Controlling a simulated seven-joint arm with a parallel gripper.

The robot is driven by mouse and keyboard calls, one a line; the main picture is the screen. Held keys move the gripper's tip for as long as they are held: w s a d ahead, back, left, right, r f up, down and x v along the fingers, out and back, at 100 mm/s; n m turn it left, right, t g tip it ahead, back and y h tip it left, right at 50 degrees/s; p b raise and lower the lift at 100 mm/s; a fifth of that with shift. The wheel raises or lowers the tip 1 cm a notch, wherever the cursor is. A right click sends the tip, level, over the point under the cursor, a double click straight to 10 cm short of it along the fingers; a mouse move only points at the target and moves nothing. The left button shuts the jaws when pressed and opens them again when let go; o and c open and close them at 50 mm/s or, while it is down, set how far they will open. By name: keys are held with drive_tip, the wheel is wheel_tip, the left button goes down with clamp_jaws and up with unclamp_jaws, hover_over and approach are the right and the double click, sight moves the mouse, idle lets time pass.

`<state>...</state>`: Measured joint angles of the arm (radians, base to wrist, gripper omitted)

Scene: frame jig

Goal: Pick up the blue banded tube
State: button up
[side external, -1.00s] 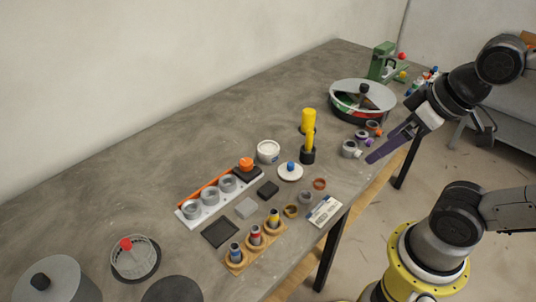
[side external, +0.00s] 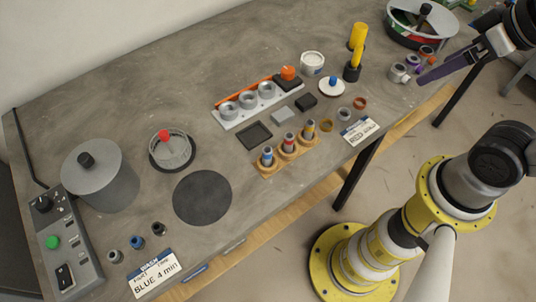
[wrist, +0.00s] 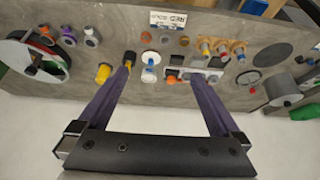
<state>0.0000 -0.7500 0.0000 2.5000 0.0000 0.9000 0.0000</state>
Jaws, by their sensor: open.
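The blue banded tube (side external: 267,157) stands upright in the left end of a wooden holder (side external: 264,171), beside a red banded tube (side external: 289,143) and a yellow banded one (side external: 310,130). In the wrist view the blue tube (wrist: 240,55) is small at the upper right, at the right end of its row. My gripper (wrist: 158,73) is open, with long purple fingers spread and nothing between them. In the side view only a purple finger shows clearly, at the upper right near the small cups, well away from the tube.
A white rack with grey cups (side external: 247,112) and a dark square tray (side external: 254,135) lie behind the holder. A tall yellow piece in a black base (side external: 353,66) stands nearer my gripper. A white label card (side external: 360,130) lies right of the holder. A dark disc (side external: 202,197) lies left.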

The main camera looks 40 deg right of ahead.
drive_tip(key=c, duration=0.6)
drive_tip(key=w+a+r+n, duration=0.2)
drive_tip(key=w+r+n, duration=0.3)
drive_tip(key=w, duration=0.2)
drive_tip(key=n+g, duration=0.6)
drive_tip(key=n, duration=0.4)
hover_over(267, 149)
wheel_tip(267, 149, down, 14)
wheel_tip(267, 149, down, 12)
drive_tip(key=shift+f, duration=0.2)
